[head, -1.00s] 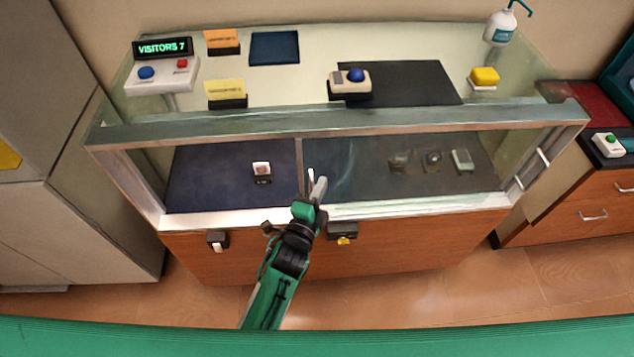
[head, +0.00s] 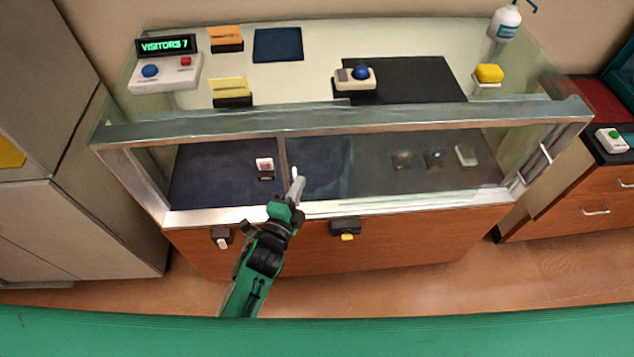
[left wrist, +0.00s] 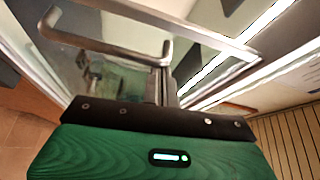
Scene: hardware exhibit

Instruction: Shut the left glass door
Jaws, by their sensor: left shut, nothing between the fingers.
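The left glass door (head: 318,168) is a sliding pane in the front of the display case. Its metal left edge (head: 283,170) stands right of an open gap at the case's left end. A pale upright handle (head: 294,173) is near that edge; a metal bar handle (left wrist: 105,45) also shows large in the left wrist view. My left gripper (head: 296,188) is shut and empty, with its tips at the handle's lower part. I cannot tell whether they touch it. The fingers (left wrist: 160,88) are partly hidden in the left wrist view. My right gripper is out of view.
A small item (head: 265,166) sits inside behind the gap. Another handle (head: 538,166) is at the case's right end. Lock boxes (head: 222,237) and (head: 345,228) hang on the wooden front. A visitor counter (head: 166,72) and bottle (head: 505,24) stand on top. A grey cabinet (head: 80,220) is left.

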